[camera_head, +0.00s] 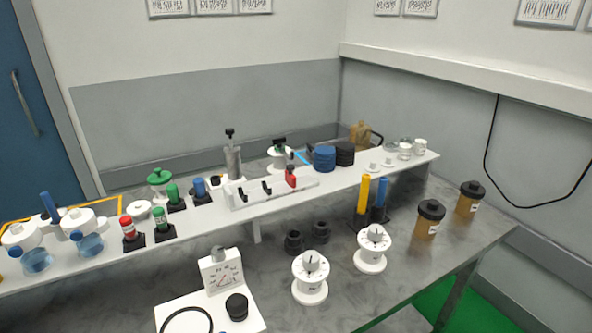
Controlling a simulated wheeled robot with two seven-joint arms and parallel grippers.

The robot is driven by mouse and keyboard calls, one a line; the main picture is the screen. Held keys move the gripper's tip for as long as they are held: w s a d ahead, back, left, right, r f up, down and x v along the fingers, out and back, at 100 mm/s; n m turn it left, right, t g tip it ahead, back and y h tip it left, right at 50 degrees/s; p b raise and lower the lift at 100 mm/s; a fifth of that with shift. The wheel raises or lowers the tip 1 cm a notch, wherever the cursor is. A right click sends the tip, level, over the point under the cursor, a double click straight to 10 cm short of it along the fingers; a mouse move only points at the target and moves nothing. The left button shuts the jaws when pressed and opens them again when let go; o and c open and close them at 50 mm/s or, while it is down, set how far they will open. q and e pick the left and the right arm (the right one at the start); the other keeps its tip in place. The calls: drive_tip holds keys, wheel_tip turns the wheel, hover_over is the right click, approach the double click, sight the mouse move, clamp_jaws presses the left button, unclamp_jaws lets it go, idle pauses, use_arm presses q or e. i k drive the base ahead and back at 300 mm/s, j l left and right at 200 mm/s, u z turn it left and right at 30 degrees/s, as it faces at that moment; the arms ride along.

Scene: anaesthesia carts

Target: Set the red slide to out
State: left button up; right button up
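A small red piece (291,177), which looks like the red slide, stands at the right part of a long white block (275,193) on the raised white shelf. Two black hook-like pieces, a left one (242,189) and a middle one (267,187), sit on the same block to its left. The red piece appears higher than the black ones. It is too small to read any marking for its position. Neither of my grippers shows in the head view.
Two white dials, one (310,278) and another (373,248), stand on the grey table (390,280) in front, beside a gauge (222,271). Brown jars (429,219) are at right.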

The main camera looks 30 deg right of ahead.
sight(290, 178)
drive_tip(key=z, duration=1)
